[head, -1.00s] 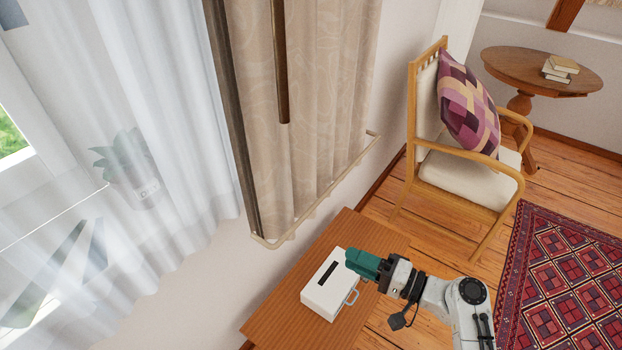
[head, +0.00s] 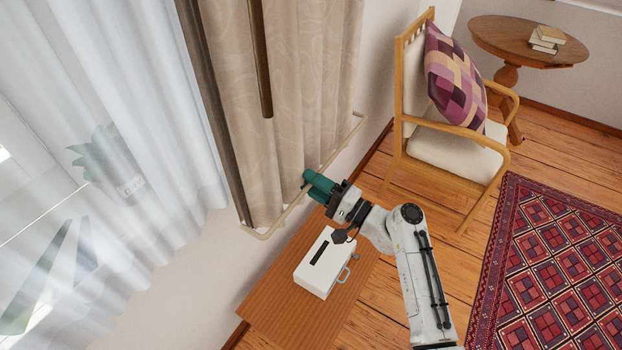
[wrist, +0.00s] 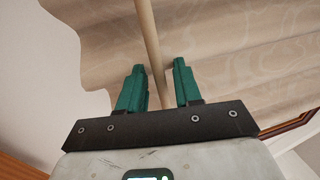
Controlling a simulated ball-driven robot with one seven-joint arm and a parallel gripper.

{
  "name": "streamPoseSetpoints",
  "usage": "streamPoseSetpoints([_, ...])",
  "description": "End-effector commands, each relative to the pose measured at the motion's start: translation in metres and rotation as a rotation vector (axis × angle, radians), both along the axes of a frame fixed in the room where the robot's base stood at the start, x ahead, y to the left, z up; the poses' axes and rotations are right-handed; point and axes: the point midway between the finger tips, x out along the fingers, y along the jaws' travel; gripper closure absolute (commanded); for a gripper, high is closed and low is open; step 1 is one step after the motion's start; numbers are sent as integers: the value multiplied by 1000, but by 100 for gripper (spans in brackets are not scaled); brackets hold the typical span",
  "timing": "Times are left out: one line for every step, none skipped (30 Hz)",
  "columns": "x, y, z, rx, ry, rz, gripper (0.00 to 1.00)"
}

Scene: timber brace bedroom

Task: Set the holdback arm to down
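The holdback arm is a thin cream rod (head: 285,216) that runs across the front of the curtain's lower part, bent at its near left end and reaching the wall at its far right end. My gripper (head: 312,183), with green fingers, is at the rod's middle. In the wrist view my gripper (wrist: 159,75) is open. The rod (wrist: 148,30) passes between its two fingers, apart from the left one and close to the right one. I cannot tell whether a finger touches it. The beige curtain (head: 310,90) hangs behind the rod.
A wooden cabinet top (head: 270,300) with a white slotted box (head: 318,268) lies below my gripper. A wooden armchair (head: 450,150) with a patterned cushion stands to the right. A dark hanging rod (head: 260,60) and a sheer curtain (head: 130,60) are left.

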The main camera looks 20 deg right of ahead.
Motion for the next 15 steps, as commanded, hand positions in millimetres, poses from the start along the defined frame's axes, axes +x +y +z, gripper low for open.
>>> streamPoseSetpoints([3, 2, 2, 0, -1, 1, 66])
streamPoseSetpoints([4, 3, 2, 0, 0, 1, 66])
streamPoseSetpoints([5, 4, 2, 0, 0, 1, 66])
streamPoseSetpoints([5, 4, 1, 0, 0, 1, 66])
streamPoseSetpoints([6, 4, 1, 0, 0, 0, 66])
streamPoseSetpoints([6, 4, 1, -1, 0, 0, 66])
streamPoseSetpoints([6, 4, 1, -1, 0, 0, 66])
streamPoseSetpoints([6, 4, 1, -1, 0, 0, 66])
streamPoseSetpoints([6, 4, 1, -1, 0, 0, 66])
streamPoseSetpoints([6, 4, 1, -1, -1, 0, 66])
streamPoseSetpoints([6, 4, 1, -1, 0, 0, 66])
streamPoseSetpoints([6, 4, 1, -1, -1, 0, 67])
streamPoseSetpoints([6, 4, 1, -1, -1, 0, 70])
streamPoseSetpoints([6, 4, 1, -1, -1, 0, 73])
streamPoseSetpoints([6, 4, 1, -1, -1, 0, 77])
